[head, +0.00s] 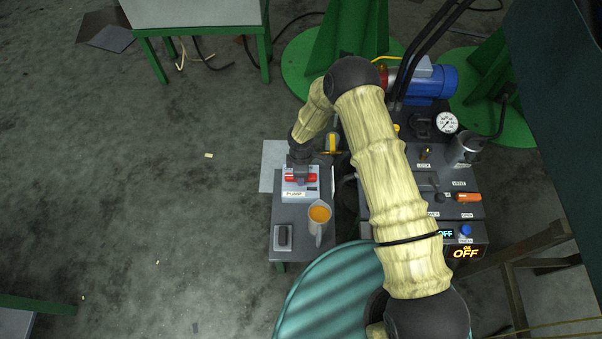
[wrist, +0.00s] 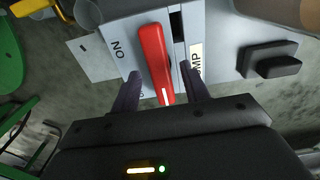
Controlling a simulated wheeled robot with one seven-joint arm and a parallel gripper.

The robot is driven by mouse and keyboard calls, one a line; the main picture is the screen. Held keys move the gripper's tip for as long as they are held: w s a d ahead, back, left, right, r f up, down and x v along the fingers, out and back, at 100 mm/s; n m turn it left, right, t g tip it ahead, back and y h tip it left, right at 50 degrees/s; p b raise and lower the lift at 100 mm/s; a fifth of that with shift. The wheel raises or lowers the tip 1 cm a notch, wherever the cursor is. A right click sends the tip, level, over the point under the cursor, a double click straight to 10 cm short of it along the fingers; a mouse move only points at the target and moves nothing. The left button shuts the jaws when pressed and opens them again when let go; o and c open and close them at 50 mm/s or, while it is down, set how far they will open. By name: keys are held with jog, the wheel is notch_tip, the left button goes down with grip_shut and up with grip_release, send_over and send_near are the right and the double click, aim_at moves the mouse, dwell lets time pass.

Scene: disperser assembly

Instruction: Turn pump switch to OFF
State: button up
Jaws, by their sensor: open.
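The pump switch is a red handle (wrist: 152,50) on a light grey box (wrist: 203,20), in the wrist view. A white mark is on the handle's lower end. "ON" is printed left of the handle; another marking below is mostly hidden by a finger. The "PUMP" label (wrist: 196,62) is partly covered. My gripper (wrist: 160,70) is open, with one finger on each side of the handle; contact cannot be told. In the head view, the red handle (head: 301,177) sits on the box (head: 298,194), with my gripper (head: 303,162) just above it in the picture.
An orange-filled jug (head: 319,214) and a dark grey block (head: 283,237) share the small table (head: 290,214) with the box. A control panel (head: 433,200) with a gauge and "OFF" displays stands right. Open floor lies left.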

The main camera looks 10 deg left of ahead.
notch_tip(320, 180, up, 16)
jog(key=p, duration=0.3)
jog(key=shift+r, duration=0.15)
dwell(0.4)
jog(key=s+d+r+m+t, duration=0.1)
jog(key=d+r+m, duration=0.9)
jog(key=d+r, duration=0.6)
jog(key=s+d+r+m+t, duration=0.2)
jog(key=s+d+r+m, duration=0.6)
jog(key=s+d+m, duration=0.4)
notch_tip(320, 180, up, 25)
jog(key=w+n+p, duration=0.1)
jog(key=p, duration=2.5)
jog(key=shift+d, duration=0.45)
